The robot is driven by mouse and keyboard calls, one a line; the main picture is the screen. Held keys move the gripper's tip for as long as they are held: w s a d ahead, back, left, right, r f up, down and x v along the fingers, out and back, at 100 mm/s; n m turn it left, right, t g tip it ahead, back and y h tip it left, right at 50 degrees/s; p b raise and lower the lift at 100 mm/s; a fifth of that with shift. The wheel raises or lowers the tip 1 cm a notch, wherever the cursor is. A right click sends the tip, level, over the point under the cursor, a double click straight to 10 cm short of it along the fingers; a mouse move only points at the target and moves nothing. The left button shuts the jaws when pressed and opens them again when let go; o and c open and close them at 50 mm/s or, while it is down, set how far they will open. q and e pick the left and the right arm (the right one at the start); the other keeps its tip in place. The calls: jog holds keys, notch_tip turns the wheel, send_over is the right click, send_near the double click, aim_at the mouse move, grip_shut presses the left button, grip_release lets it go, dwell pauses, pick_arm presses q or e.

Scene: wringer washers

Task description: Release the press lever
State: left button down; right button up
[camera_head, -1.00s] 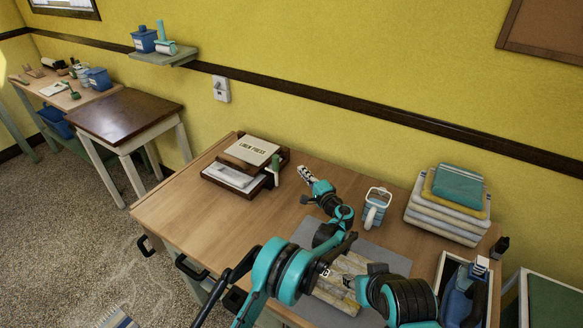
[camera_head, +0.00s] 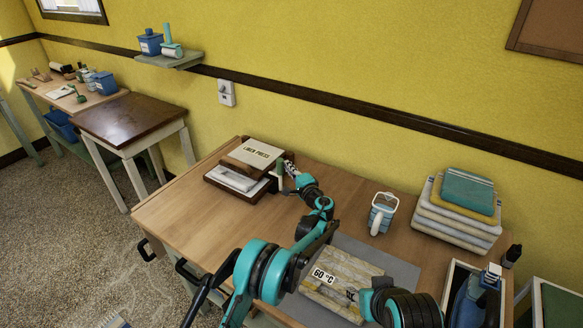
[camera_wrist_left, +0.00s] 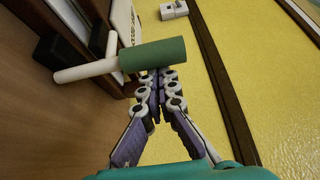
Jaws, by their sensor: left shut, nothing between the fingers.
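The linen press (camera_head: 250,158) stands at the back left of the wooden table, a dark wooden frame with a white labelled board over white cloth. Its lever, a green handle on a white rod, is at its right side (camera_head: 280,170). In the left wrist view the green handle (camera_wrist_left: 152,55) lies across, just beyond the fingertips. My left gripper (camera_head: 288,168) is beside the handle, shut and empty; its closed tips (camera_wrist_left: 158,80) are at the handle's lower edge, and I cannot tell whether they touch. My right arm is at the bottom right; its fingers are not clear.
Folded striped cloth (camera_head: 345,285) lies on a grey mat (camera_head: 395,268) in front. The table's left part is bare.

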pick_arm(q)
jog(key=shift+s, duration=0.1)
dwell(0.3)
jog(key=shift+s+a+f+b, duration=0.6)
jog(key=shift+s+a+b, duration=0.3)
jog(key=shift+s, duration=0.5)
jog(key=shift+s+a+f+b, duration=0.65)
jog(key=shift+s+a, duration=0.3)
jog(key=shift+s, duration=0.4)
jog(key=shift+s+a+f+b, duration=0.6)
jog(key=shift+s+a+b, duration=0.3)
jog(key=shift+s, duration=0.5)
jog(key=shift+s+a+f, duration=0.25)
jog(key=shift+f, duration=0.15)
jog(key=shift+s, duration=0.1)
jog(key=v, duration=1.2)
jog(key=shift+d+r, duration=0.2)
